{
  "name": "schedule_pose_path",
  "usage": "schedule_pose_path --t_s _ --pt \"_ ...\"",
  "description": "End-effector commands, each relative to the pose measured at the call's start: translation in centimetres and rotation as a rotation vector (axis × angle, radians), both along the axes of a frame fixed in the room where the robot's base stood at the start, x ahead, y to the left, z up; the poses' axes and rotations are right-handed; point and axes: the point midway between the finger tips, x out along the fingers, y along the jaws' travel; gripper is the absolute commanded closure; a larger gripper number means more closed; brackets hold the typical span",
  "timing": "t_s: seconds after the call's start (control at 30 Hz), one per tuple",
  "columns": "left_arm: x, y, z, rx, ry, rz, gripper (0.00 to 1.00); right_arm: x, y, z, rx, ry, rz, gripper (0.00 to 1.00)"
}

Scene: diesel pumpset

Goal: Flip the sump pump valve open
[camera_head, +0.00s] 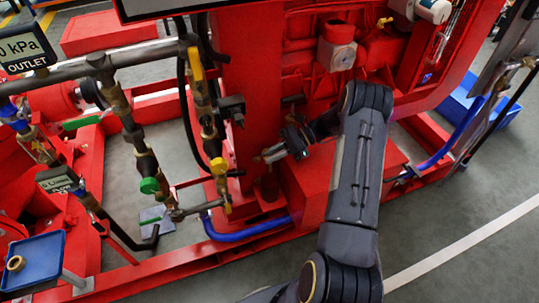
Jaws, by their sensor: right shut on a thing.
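My right arm reaches in from the bottom, and its gripper (268,155) is shut on a small part, likely the sump pump valve's handle. The jaws point left, low in front of the red column. The held part is too small and covered to make out, so I cannot tell whether the valve is open. To the left, a vertical pipe carries valve levers, a yellow upper lever (196,65) and a yellow lower lever (219,168). A green valve handle (149,185) sits further left. My left gripper is not in view.
A red engine block (300,60) stands behind my arm. Pipes and a blue hose (245,234) run close around the gripper. A blue tray (37,262) holds a brass ring at lower left. Grey floor (450,215) is free at right.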

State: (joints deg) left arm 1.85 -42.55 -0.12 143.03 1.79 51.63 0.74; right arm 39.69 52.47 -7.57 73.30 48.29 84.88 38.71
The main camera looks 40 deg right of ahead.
Motion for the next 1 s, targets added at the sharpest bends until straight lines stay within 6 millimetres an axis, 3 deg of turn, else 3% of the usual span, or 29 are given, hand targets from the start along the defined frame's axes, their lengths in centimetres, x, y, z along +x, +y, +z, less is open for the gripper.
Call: schedule_pose_path --t_s 0.4,0.9,0.93,1.0 --pt "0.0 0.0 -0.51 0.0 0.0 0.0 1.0 0.02 -0.75 -0.01 0.001 -0.001 0.167 1.0" --pt "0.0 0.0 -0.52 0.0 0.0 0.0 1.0 0.04 -0.76 0.12 0.004 -0.003 0.185 1.0" --pt "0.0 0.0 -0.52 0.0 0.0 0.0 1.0 0.04 -0.76 0.12 0.004 -0.003 0.185 0.85" --pt "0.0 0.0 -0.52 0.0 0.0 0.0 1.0 0.04 -0.76 0.12 0.004 -0.003 0.185 0.76"
